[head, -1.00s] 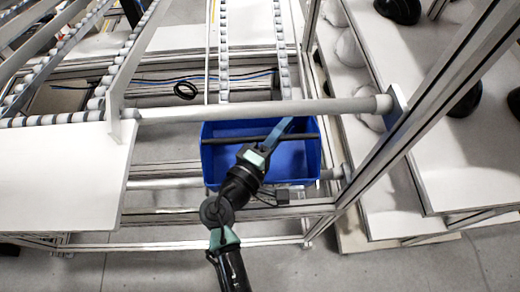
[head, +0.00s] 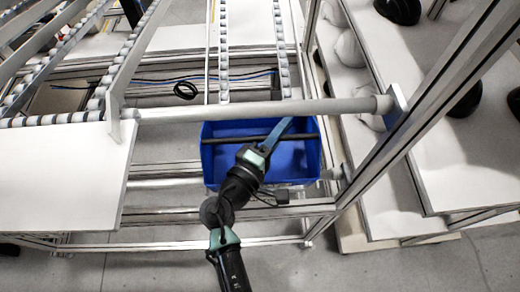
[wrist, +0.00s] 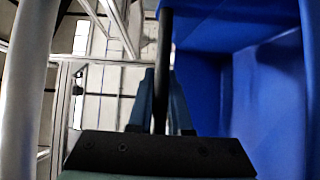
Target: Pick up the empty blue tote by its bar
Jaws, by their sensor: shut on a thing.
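The blue tote (head: 297,163) is in the middle of the head view, below the grey roller tube, and its inside looks empty. A dark bar (head: 222,141) runs across its top from side to side. My gripper (head: 266,147) reaches in from the front and is shut on the bar. In the wrist view the bar (wrist: 164,60) passes between the two fingers of my gripper (wrist: 161,98). The tote's blue walls (wrist: 265,90) fill the right of that view. The fingertips are partly hidden by the bar, and the tote's underside is out of sight.
A grey tube (head: 250,109) crosses just behind and above the tote. A metal post (head: 400,130) slants up at the right, beside white shelves (head: 440,170) with helmet shells. A white panel (head: 65,170) is at the left. Open floor (head: 270,265) lies in front.

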